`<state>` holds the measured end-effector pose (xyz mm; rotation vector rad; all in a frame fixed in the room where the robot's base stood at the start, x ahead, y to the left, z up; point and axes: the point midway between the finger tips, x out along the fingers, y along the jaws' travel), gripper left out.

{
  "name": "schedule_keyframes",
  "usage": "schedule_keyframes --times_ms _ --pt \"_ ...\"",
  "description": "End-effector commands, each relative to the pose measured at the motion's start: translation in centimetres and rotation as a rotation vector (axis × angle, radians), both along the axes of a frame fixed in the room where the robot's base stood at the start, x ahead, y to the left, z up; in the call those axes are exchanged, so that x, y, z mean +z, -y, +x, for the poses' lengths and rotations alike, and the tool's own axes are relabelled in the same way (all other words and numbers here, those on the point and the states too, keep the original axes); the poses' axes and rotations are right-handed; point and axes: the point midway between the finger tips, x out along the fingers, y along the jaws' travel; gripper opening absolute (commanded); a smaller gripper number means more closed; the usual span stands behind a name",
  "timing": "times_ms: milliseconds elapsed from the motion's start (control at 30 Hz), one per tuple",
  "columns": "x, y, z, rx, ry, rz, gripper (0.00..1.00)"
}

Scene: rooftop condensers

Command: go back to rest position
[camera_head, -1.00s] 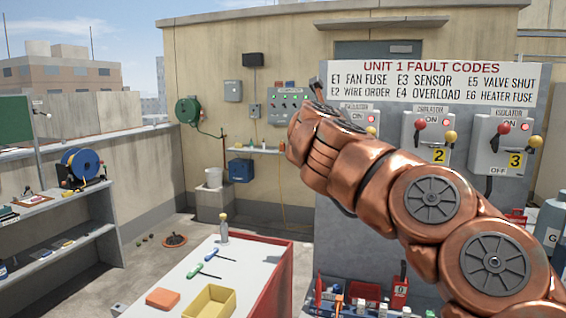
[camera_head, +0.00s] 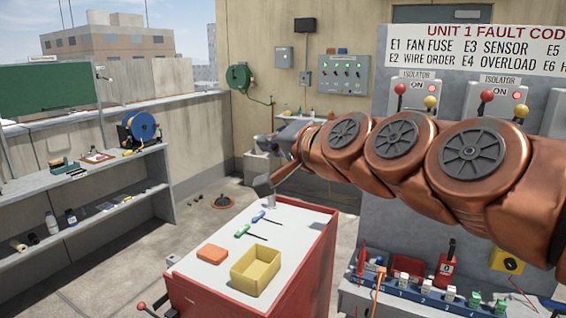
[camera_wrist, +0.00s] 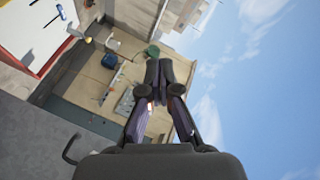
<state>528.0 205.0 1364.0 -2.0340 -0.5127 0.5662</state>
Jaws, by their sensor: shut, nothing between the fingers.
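My copper-coloured arm stretches across the head view from the right edge. My gripper (camera_head: 264,184) is at its left end, in the air in front of the rear wall and just above the far end of the red cart in the picture. In the wrist view my gripper (camera_wrist: 158,74) has its two dark fingers together at the tips, with nothing held between them. The wrist picture is strongly tilted, with sky on the right.
The red cart (camera_head: 311,262) carries a yellow bin (camera_head: 256,284), an orange block (camera_head: 212,254) and two screwdrivers. Grey shelves (camera_head: 160,200) stand left. A grey isolator panel (camera_head: 385,228) and a bench with a fuse rail (camera_head: 425,296) are right.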

Motion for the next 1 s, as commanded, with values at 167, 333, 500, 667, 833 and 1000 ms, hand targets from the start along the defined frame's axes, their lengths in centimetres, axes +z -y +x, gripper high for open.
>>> schedule_keyframes --times_ms 167,333,500,667,833,1000 --pt "-9.9 1.2 -4.6 0.106 -0.144 -0.305 0.0" --pt "-18.5 4.4 -9.7 0.197 -0.312 -0.546 0.0" --pt "-25.7 9.0 -15.8 0.281 -0.508 -0.746 0.0" --pt "-30.9 13.9 -22.5 0.36 -0.719 -0.89 0.0" --pt "-33.9 18.1 -29.2 0.433 -0.925 -0.98 0.0" --pt "-35.0 20.1 -33.1 0.476 -1.043 -1.017 0.0"
